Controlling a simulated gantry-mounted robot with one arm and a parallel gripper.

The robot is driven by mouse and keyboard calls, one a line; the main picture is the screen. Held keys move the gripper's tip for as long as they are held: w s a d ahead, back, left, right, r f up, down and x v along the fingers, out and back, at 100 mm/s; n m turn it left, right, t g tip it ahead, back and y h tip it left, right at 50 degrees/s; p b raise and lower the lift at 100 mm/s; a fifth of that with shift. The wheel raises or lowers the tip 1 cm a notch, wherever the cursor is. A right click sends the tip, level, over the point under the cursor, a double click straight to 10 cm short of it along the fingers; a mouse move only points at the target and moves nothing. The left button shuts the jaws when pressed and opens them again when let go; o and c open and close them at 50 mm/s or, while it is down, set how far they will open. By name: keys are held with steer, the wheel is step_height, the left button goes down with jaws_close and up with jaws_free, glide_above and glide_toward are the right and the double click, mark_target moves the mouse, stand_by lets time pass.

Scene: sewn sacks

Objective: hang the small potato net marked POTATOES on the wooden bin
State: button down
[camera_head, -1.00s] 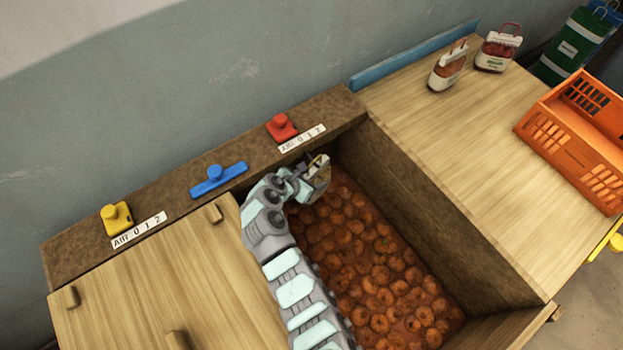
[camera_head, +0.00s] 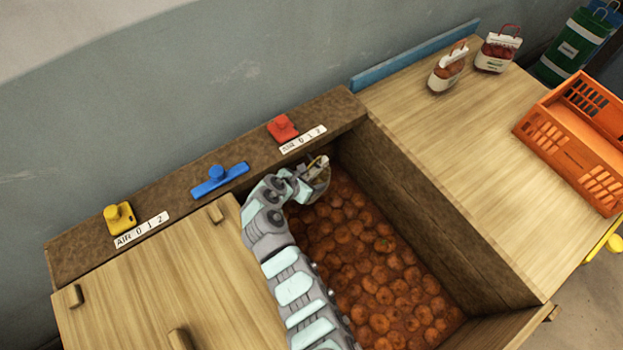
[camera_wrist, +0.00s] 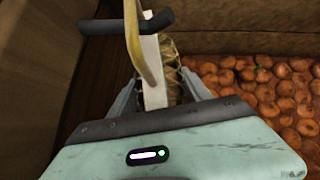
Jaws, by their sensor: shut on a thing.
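My gripper (camera_wrist: 160,95) is shut on the small net (camera_wrist: 172,65), seen from above in the wrist view with a pale band and a yellowish strap handle. Its marking cannot be read. A dark peg (camera_wrist: 100,25) crosses behind the strap, with its end showing to the right of it. I cannot tell whether the peg passes through the handle loop.
Round orange-brown produce (camera_head: 375,270) covers the bin's floor. Red (camera_head: 283,127), blue (camera_head: 218,180) and yellow (camera_head: 119,217) fittings sit along the back ledge. Two small bags (camera_head: 448,68) (camera_head: 497,50) stand on the right wooden top, beside an orange crate (camera_head: 570,145).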

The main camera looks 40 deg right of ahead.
steer(key=shift+c, duration=2)
jaws_free()
steer(key=shift+r, duration=0.1)
steer(key=p+v, duration=0.1)
steer(key=v, duration=0.9)
steer(key=shift+a+r, duration=0.25)
steer(key=shift+r, duration=0.05)
